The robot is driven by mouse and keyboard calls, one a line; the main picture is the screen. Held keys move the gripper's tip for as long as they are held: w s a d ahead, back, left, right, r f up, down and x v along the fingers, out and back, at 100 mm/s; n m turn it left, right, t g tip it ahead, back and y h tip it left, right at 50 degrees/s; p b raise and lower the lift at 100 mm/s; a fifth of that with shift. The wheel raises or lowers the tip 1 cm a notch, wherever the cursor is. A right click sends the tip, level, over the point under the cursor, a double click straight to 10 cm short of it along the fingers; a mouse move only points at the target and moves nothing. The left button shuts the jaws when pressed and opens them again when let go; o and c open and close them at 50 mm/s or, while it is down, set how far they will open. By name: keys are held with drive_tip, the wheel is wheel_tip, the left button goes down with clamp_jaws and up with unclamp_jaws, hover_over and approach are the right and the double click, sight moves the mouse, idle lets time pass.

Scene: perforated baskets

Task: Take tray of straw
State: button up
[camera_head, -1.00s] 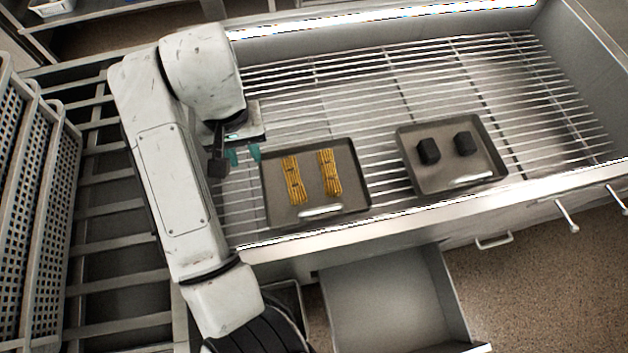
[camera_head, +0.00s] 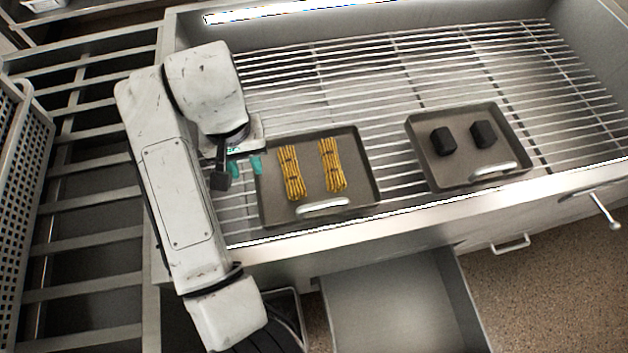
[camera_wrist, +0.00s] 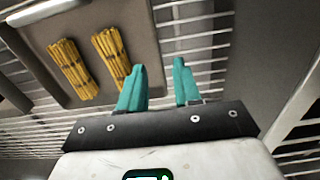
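The tray of straw (camera_head: 355,166) is a grey metal tray with two yellow tied straw bundles (camera_head: 291,173) and a silver handle (camera_head: 322,207) on its near side. It lies on the wire rack. My gripper (camera_head: 245,166), with teal fingers, is at the tray's left edge, seemingly above the rack. In the wrist view the fingers (camera_wrist: 160,75) are apart with nothing between them. The tray (camera_wrist: 151,53) and its bundles (camera_wrist: 73,68) lie to the upper left there, and the handle (camera_wrist: 45,10) is near the top edge.
A second grey tray (camera_head: 427,168) with two black blocks (camera_head: 443,141) lies on the rack to the right. The wire rack (camera_head: 400,75) is clear behind both trays. An open drawer (camera_head: 400,305) juts out below the front edge. Perforated baskets (camera_head: 22,180) stand at the far left.

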sight(256, 187)
wheel_tip(256, 187, down, 4)
drive_tip(key=shift+r, duration=0.1)
drive_tip(key=f, duration=0.5)
drive_tip(key=shift+s+d+f+b, duration=0.15)
drive_tip(key=shift+d+f+b, duration=0.05)
drive_tip(key=shift+f+b, duration=0.15)
clamp_jaws()
drive_tip(key=shift+r, duration=0.1)
idle(1.0)
